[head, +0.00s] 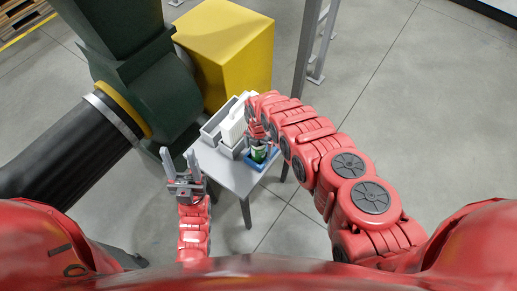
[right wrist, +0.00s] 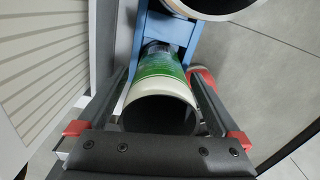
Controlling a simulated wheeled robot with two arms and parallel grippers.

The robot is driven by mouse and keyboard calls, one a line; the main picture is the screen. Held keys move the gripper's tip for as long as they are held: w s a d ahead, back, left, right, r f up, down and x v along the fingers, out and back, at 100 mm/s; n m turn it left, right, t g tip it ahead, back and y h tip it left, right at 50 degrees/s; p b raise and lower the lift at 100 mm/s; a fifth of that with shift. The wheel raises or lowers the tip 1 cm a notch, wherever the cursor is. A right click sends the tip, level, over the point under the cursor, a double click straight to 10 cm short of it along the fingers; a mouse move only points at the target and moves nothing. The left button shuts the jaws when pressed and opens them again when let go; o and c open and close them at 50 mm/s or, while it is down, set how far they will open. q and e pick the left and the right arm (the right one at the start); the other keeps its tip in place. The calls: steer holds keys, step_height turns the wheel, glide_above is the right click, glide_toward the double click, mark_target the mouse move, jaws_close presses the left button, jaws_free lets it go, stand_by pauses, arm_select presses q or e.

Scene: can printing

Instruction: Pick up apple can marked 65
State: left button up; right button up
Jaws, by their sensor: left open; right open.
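A green and white can (head: 258,153) stands on the small grey table, under my right gripper (head: 257,138) in the head view. In the right wrist view the can (right wrist: 158,88) lies between the two spread fingers of the right gripper (right wrist: 158,82), its pale open rim towards the camera. The right gripper is open around it, with narrow gaps at the sides. No number or apple picture is readable on the can. My left gripper (head: 182,163) is open and empty, left of the table.
A blue holder (right wrist: 162,28) is by the can. A white and grey box-like unit (head: 231,128) stands on the table (head: 233,181). A pale round rim (right wrist: 222,14) shows close by. A yellow block (head: 228,55) and large dark green machine (head: 140,65) stand behind.

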steer(key=shift+c, duration=0.3)
steer(key=c, duration=1.2)
steer(key=shift+a+r, duration=0.1)
steer(key=shift+c, duration=0.2)
